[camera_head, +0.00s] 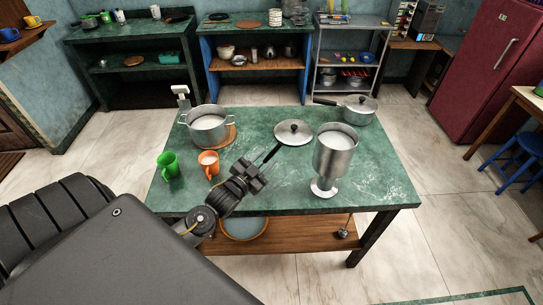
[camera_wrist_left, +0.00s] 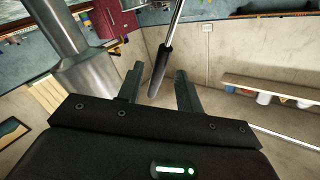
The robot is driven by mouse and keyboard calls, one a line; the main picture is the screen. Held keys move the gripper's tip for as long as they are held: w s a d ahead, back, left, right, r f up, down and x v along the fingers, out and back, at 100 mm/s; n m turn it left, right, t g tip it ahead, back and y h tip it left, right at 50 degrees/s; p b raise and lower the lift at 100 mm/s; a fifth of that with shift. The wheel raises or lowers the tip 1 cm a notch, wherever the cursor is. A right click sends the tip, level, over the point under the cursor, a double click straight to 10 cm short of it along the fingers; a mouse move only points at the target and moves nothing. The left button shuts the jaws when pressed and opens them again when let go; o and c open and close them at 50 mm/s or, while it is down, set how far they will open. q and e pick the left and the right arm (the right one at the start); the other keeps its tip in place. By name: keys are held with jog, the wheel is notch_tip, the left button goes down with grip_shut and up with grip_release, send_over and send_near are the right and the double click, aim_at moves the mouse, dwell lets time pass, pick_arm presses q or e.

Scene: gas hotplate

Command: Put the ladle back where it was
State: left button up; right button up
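A thin metal shaft with a black grip, likely the ladle, shows in the left wrist view (camera_wrist_left: 163,65). Its grip lies between the two fingers of my left gripper (camera_wrist_left: 160,85), with a visible gap on each side. Its far end is out of that view. In the head view my left gripper (camera_head: 258,172) is over the table's middle, near the orange mug, and a dark bar runs from it towards the round lid (camera_head: 293,132). I cannot tell whether the bar is the grip or a finger. My right gripper is not in view.
The green table (camera_head: 260,203) also holds a two-handled pot (camera_head: 208,128), a green mug (camera_head: 168,164), an orange mug (camera_head: 208,163), a tall metal vessel (camera_head: 335,155) and a saucepan (camera_head: 358,109). A small dark round object (camera_head: 342,234) shows below the table's front edge.

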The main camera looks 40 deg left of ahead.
pick_arm(q)
jog(key=s+b, duration=0.1)
jog(key=s, duration=0.6)
jog(key=shift+s, duration=0.4)
